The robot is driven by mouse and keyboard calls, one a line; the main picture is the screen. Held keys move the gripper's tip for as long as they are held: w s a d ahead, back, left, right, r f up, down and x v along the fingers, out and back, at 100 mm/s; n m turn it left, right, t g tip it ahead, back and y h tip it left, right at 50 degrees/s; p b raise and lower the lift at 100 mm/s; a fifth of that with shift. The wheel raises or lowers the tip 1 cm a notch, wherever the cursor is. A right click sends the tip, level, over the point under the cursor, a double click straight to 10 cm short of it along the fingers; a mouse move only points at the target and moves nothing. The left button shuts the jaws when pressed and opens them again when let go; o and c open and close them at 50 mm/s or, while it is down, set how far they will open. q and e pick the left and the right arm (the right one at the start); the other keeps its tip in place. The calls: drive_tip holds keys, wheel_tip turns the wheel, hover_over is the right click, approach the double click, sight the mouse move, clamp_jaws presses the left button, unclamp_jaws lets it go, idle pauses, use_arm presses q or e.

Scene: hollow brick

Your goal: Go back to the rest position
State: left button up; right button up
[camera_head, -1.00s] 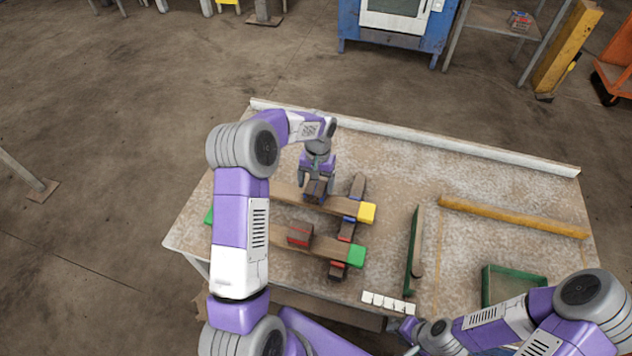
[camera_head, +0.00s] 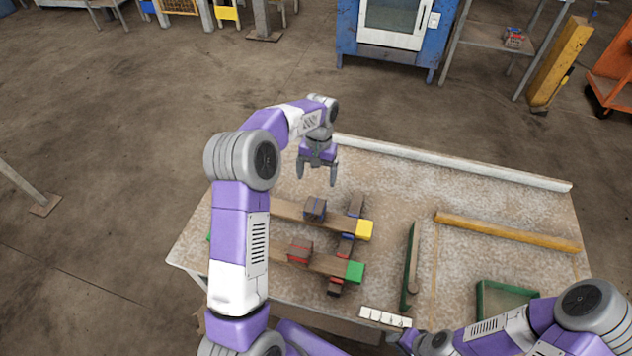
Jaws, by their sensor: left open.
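My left gripper (camera_head: 317,177) is open and empty, held above the far left part of the table (camera_head: 390,190). Below it, a blue-marked block (camera_head: 315,208) sits on a wooden bar with a yellow end (camera_head: 364,230). A red-marked block (camera_head: 300,250) sits on a nearer bar with a green end (camera_head: 354,271). A crosswise row of dark pieces with blue and red marks (camera_head: 346,245) lies near the right ends of the bars. My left arm hides the left parts of the bars. My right gripper (camera_head: 405,341) is low at the table's front edge; its fingers are not clear.
A yellow bar (camera_head: 505,232) lies at the right, with a green tray (camera_head: 485,300) near my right arm. A raised white rail (camera_head: 450,162) runs along the far edge.

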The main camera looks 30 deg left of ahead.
use_arm(q)
drive_tip(key=shift+r, duration=0.45)
